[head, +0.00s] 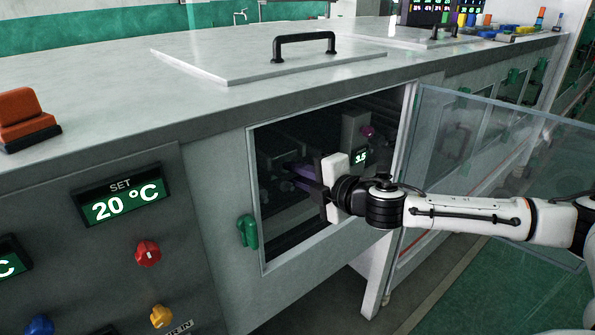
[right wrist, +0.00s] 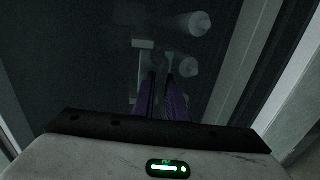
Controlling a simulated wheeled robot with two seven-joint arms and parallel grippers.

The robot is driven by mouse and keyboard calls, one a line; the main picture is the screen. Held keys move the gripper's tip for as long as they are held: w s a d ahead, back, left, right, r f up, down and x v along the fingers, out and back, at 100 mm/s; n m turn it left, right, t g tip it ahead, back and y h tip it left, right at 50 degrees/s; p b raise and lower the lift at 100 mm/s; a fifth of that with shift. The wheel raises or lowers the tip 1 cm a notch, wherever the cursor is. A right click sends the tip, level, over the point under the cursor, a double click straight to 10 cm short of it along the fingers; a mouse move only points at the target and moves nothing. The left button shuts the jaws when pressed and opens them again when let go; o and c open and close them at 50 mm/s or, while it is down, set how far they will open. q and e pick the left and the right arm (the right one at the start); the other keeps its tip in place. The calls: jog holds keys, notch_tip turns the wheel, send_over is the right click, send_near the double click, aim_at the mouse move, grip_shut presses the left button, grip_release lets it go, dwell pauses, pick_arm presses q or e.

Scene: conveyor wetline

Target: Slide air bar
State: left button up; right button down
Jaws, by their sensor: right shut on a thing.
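My right gripper (head: 296,178) reaches through the open hatch (head: 258,225) in the front of the grey machine, its dark fingers inside the dim interior. In the right wrist view its purple-edged fingers (right wrist: 160,88) are close together on a small grey part (right wrist: 170,62), which looks like part of the air bar. The bar's full shape and ends are too dark to make out. Pale round parts (right wrist: 183,24) lie beyond the fingertips. My left gripper is not in view.
The clear hatch door (head: 480,150) stands open to the right, beside my right arm. A green latch (head: 247,231) is left of the opening. A lid with a black handle (head: 303,38) lies on top. The left panel has a 20 °C display (head: 122,197) and knobs.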

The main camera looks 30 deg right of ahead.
jog(key=c, duration=1.8)
grip_release()
jog(key=shift+w+r, duration=0.1)
jog(key=shift+w, duration=0.1)
jog(key=shift+o, duration=0.2)
jog(key=shift+s, duration=0.25)
jog(key=a+b+v, duration=0.1)
jog(key=b+v, duration=0.3)
jog(key=v, duration=0.6)
jog(key=shift+d, duration=0.45)
